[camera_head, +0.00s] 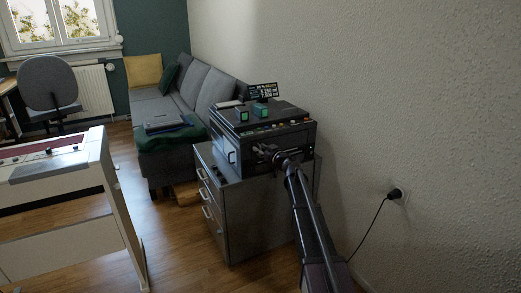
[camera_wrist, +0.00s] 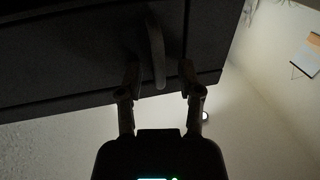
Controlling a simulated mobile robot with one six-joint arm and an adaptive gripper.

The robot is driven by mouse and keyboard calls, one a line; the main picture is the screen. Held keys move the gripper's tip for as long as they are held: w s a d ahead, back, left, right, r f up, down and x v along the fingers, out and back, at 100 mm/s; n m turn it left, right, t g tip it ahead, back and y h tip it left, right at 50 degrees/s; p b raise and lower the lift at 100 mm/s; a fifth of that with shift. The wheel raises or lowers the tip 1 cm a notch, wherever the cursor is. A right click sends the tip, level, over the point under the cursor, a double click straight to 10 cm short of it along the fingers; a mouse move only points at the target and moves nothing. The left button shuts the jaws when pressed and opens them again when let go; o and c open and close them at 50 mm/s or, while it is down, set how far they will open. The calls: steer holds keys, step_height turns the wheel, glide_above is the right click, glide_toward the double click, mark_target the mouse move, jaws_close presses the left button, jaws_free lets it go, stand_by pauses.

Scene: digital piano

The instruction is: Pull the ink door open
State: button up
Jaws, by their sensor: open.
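A black printer-like machine (camera_head: 285,140) stands on a grey drawer cabinet against the wall. My gripper (camera_head: 266,153) is at the face of the machine turned toward the head camera, and my arm partly covers that face. In the wrist view my gripper (camera_wrist: 160,78) is open, with one finger on each side of a slim dark handle (camera_wrist: 156,50). The handle stands on a dark panel (camera_wrist: 80,50), likely the ink door, which looks shut. I cannot tell whether either finger touches the handle. The seams of the door are too dark to make out fully.
Small green-lit items (camera_head: 261,110) and a display (camera_head: 262,90) are on top of the machine. The grey cabinet (camera_head: 255,215) is below it. A white digital piano (camera_head: 65,190) stands at left, a sofa (camera_head: 200,95) behind. Floor is free between piano and cabinet.

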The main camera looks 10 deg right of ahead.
jaws_close()
steer(key=shift+a, duration=0.1)
